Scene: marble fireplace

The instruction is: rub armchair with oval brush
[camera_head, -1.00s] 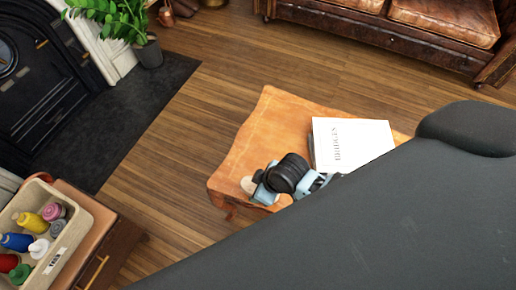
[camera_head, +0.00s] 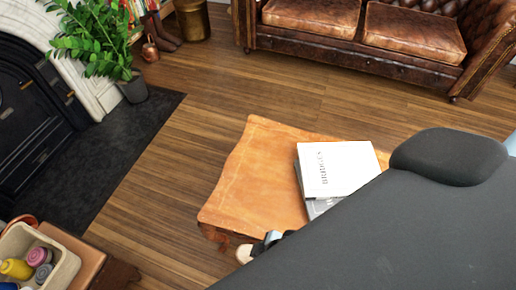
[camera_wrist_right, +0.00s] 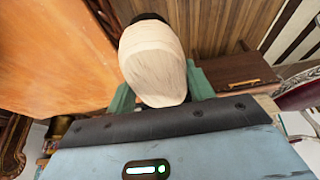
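My left gripper is out of view.
A wooden table (camera_head: 245,185) carries a white book (camera_head: 335,168) on another book. A crate of bottles (camera_head: 62,262) is at lower left. A brown leather sofa (camera_head: 360,48) and potted plant (camera_head: 133,88) stand farther back. Wooden floor between is clear.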

